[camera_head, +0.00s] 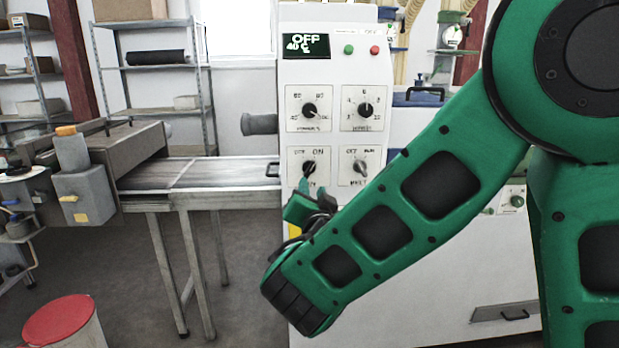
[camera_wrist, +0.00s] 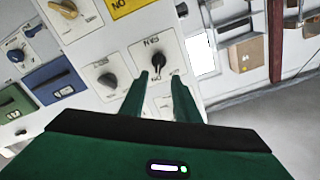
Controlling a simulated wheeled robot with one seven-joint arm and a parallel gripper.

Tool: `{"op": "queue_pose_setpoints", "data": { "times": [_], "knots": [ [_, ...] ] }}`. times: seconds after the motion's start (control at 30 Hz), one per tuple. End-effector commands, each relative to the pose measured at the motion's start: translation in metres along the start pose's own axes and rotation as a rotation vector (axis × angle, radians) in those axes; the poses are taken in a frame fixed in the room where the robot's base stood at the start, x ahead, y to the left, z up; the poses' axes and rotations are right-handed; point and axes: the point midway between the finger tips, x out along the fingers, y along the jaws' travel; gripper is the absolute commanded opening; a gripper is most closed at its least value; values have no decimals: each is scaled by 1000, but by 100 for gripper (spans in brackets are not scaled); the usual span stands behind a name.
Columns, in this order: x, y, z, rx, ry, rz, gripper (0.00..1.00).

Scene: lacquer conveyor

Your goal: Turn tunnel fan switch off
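The pale control panel (camera_head: 335,140) has two upper dials and two lower rotary switches. The lower left switch (camera_head: 308,167) is a black knob on a plate marked OFF and ON; the name under it is too blurred to read. The lower right switch (camera_head: 359,167) has a greyer knob. My gripper (camera_head: 307,196) is just below and in front of the lower left switch, partly covering its plate. In the wrist view my gripper (camera_wrist: 162,76) has its two green fingers apart and empty, with a dark knob (camera_wrist: 157,62) just beyond the tips. Contact cannot be told.
A display (camera_head: 306,46) reads OFF and about 40 C, with green and red buttons beside it. A conveyor table (camera_head: 200,178) joins the machine at the left. A red-topped bin (camera_head: 60,320) stands at the front left. Shelves (camera_head: 150,65) stand behind.

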Motion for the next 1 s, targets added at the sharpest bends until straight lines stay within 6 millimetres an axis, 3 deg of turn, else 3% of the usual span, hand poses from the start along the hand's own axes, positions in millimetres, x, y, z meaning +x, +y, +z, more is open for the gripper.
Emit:
{"op": "queue_pose_setpoints", "data": {
  "times": [0.6, 1.0],
  "knots": [
    [93, 3, -1, 0, 2, 6, 29],
    [104, 3, -2, -1, 1, 5, 29]
  ]
}}
